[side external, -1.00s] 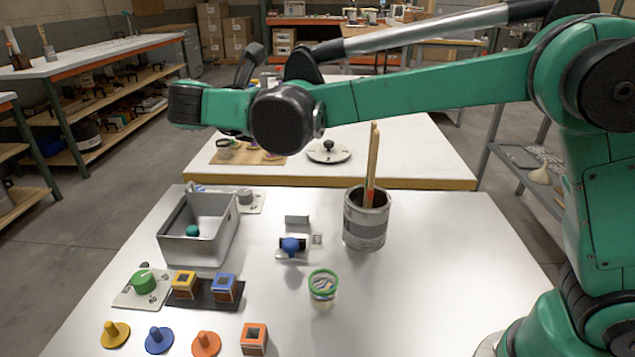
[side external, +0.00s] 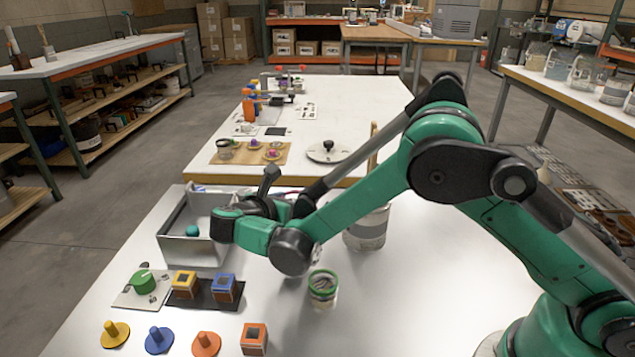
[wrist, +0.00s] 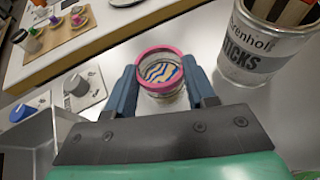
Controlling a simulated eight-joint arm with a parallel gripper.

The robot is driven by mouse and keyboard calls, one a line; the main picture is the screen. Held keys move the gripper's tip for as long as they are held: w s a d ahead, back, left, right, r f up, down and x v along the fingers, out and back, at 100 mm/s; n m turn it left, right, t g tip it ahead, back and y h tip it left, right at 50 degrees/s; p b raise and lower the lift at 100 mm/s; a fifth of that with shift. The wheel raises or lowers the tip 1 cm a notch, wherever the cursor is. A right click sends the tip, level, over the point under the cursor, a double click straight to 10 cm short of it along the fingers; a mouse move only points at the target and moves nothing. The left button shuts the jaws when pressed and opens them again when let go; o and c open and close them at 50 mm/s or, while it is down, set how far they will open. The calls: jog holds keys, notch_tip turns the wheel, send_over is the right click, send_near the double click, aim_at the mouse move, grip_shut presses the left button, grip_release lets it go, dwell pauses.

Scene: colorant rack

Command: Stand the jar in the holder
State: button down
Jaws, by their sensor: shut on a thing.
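A clear jar (wrist: 161,72) with a pink rim and a blue, yellow and white wavy pattern inside it shows in the wrist view. My gripper (wrist: 160,80) has its two blue-grey fingers closed on either side of it. In the side external view my arm hides the jar and the fingertips. I cannot tell whether the jar touches the table. The holder is not clearly seen; the spot with a small grey bracket and blue knob is now behind my arm.
A can of sticks (wrist: 262,45) stands right of the jar. A metal bin (side external: 185,250) with a teal ball is to the left. A green-rimmed jar (side external: 323,290) stands in front. Coloured square blocks (side external: 226,288) and pegged discs (side external: 206,344) occupy the front left.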

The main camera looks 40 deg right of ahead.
jog(key=shift+f, duration=1.7)
jog(key=shift+f, duration=0.1)
jog(key=shift+c, duration=1.4)
grip_release()
